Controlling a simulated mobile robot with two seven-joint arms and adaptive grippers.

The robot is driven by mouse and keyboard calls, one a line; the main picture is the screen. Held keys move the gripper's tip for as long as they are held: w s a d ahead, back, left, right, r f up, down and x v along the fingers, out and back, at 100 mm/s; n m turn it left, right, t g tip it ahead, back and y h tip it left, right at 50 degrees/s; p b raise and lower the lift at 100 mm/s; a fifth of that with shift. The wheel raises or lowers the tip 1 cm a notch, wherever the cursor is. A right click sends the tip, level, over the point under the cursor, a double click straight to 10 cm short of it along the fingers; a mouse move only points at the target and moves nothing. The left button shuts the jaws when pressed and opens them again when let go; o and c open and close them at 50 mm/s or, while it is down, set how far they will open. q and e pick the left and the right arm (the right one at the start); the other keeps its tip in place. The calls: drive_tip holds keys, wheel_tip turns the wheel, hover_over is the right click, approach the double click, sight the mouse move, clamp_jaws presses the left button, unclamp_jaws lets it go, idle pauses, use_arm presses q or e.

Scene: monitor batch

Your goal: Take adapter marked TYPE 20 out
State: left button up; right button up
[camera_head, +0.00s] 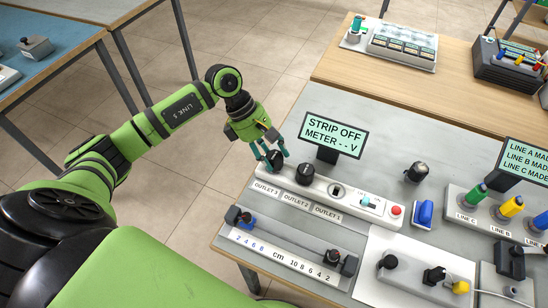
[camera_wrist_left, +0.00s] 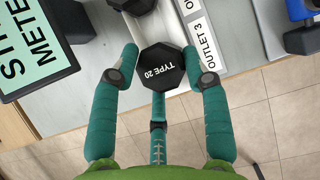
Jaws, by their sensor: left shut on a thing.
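The black adapter marked TYPE 20 (camera_wrist_left: 162,70) sits between the fingertips of my left gripper in the left wrist view. In the head view this adapter (camera_head: 275,158) is at the OUTLET 3 end of the white power strip (camera_head: 383,222). My left gripper (camera_head: 271,152) is shut on it from above, with teal fingers around its sides. The left gripper (camera_wrist_left: 160,85) also shows in the wrist view. Whether the adapter is fully seated is hidden. A second black adapter (camera_head: 308,173) stands at OUTLET 2. OUTLET 1 (camera_head: 337,190) shows a bare socket. My right gripper is not in view.
A display (camera_head: 335,134) behind the strip reads STRIP OFF, METER -- V. A ruler fixture (camera_head: 285,259) lies in front. A loose black adapter (camera_head: 416,172), a blue block (camera_head: 424,213) and a panel of coloured plugs (camera_head: 477,194) stand to the right. The table's left edge is close.

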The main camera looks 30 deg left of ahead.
use_arm(q)
drive_tip(key=shift+r+p, duration=0.95)
drive_tip(key=shift+r, duration=1.25)
